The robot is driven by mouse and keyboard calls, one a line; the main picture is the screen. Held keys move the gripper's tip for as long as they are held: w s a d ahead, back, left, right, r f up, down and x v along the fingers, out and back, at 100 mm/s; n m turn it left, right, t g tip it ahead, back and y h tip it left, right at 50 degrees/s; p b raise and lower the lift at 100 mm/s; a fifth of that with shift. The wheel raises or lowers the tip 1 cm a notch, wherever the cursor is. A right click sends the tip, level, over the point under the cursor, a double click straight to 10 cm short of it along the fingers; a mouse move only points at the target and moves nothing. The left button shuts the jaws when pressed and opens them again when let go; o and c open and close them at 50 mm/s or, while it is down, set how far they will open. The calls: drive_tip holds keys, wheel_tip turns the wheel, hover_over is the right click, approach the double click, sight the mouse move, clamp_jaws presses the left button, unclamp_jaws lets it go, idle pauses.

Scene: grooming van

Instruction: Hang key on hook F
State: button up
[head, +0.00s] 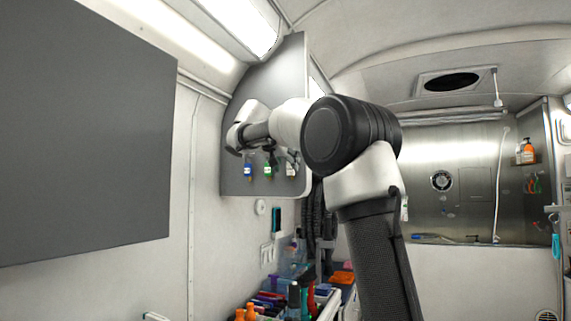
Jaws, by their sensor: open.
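A grey board (275,85) on the van's left wall carries a row of hanging keys. They have a blue tag (248,171), a green tag (268,171) and a pale tag (291,170). My gripper (270,155) is a small dark shape in front of the board, close above the green tag. It is open, but its fingers are mostly hidden by my wrist and too small to see clearly. I cannot tell whether it touches a key. The hook letters are not readable, and I cannot pick out hook F.
Below the board is a counter crowded with bottles (294,300) and tools. A black hose (310,220) hangs beside it. A large dark panel (85,130) covers the near left wall. A steel washing area (455,185) stands at the back right.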

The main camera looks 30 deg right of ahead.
drive_tip(key=shift+a, duration=0.1)
drive_tip(key=v, duration=1.2)
drive_tip(key=s+a+f+n+g+y, duration=0.1)
drive_tip(key=s+f+n+y, duration=0.3)
drive_tip(key=f, duration=0.6)
drive_tip(key=a+f+n+g+y, duration=0.1)
drive_tip(key=a+f+n, duration=0.1)
drive_tip(key=f+n, duration=0.6)
drive_tip(key=s+f+g+y, duration=0.1)
drive_tip(key=s+f+y, duration=0.1)
drive_tip(key=s+f, duration=0.9)
drive_tip(key=s+d+f+m+y, duration=0.1)
drive_tip(key=s+f+y, duration=0.2)
drive_tip(key=s+f, duration=0.9)
drive_tip(key=s, duration=0.6)
drive_tip(key=shift+s+d+f+m+g, duration=0.15)
drive_tip(key=shift+s+d+m+g, duration=0.15)
drive_tip(key=shift+s+g, duration=0.1)
